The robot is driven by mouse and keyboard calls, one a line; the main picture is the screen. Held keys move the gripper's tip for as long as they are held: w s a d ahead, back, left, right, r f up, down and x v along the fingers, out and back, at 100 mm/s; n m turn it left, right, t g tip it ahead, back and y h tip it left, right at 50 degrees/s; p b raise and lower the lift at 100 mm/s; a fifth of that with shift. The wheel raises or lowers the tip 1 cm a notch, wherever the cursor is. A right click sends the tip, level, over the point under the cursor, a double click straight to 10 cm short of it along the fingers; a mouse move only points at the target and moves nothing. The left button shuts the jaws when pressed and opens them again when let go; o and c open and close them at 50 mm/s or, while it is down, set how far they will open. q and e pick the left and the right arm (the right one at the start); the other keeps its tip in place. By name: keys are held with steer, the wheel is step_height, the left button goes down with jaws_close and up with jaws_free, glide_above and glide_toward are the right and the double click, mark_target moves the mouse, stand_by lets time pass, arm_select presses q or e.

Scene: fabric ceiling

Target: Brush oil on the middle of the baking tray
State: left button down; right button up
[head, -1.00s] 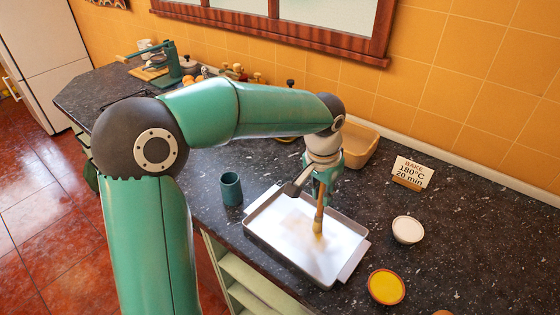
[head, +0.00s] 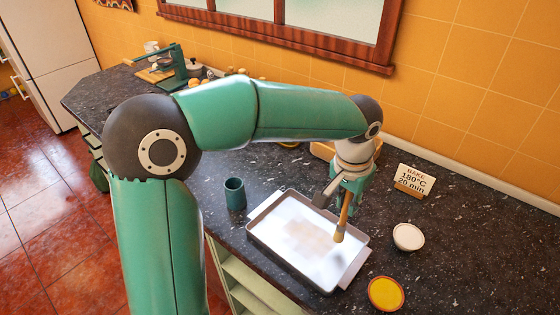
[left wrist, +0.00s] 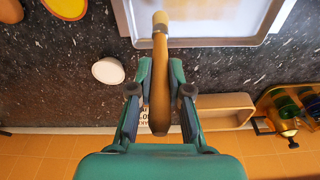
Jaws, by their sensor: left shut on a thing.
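The silver baking tray (head: 280,257) lies flat on the dark counter; a faint tan patch shows on its middle. It also shows in the left wrist view (left wrist: 125,22). My left gripper (head: 346,188) is shut on the wooden brush (head: 343,215), which it holds bristles down. The bristles are over the tray's right part; whether they touch it, I cannot tell. In the left wrist view the brush (left wrist: 160,80) sits between the fingers (left wrist: 160,70). The orange bowl of yellow oil (head: 386,294) stands right of the tray. My right gripper is out of view.
A teal cup (head: 234,194) stands left of the tray. A white bowl (head: 408,237) and a bake sign (head: 414,180) are on the right. A tan rectangular dish (left wrist: 225,110) lies behind the gripper. The far-right counter is clear.

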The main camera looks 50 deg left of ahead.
mark_target(341, 224)
arm_select(q)
steer(key=shift+r+p, duration=1.35)
steer(key=shift+r, duration=0.65)
steer(key=shift+s+f, duration=0.1)
